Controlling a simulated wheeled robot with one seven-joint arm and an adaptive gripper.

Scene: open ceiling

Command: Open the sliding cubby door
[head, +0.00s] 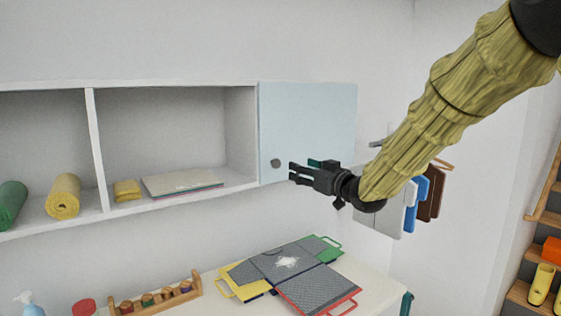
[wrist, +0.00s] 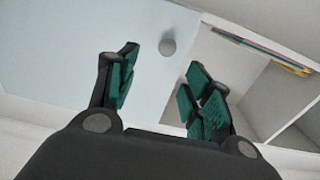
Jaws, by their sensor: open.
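The sliding cubby door (head: 308,125) is a pale blue panel over the right end of the wall cubby. A round grey knob (head: 276,163) sits low near its left edge. In the wrist view the door (wrist: 80,50) fills the upper left, and the knob (wrist: 167,47) shows beyond and between the fingertips. My gripper (head: 292,172) is in front of the door, just right of the knob in the head view. Its fingers (wrist: 160,75) are spread and empty. Whether a finger touches the knob cannot be told, but a gap shows in the wrist view.
The open cubby (head: 170,130) left of the door holds books (head: 182,182), a folded yellow cloth (head: 127,190) and rolled mats (head: 63,196). Below, a white counter (head: 375,285) bears bags (head: 285,265) and a wooden peg rack (head: 155,299). Clothes hang at right.

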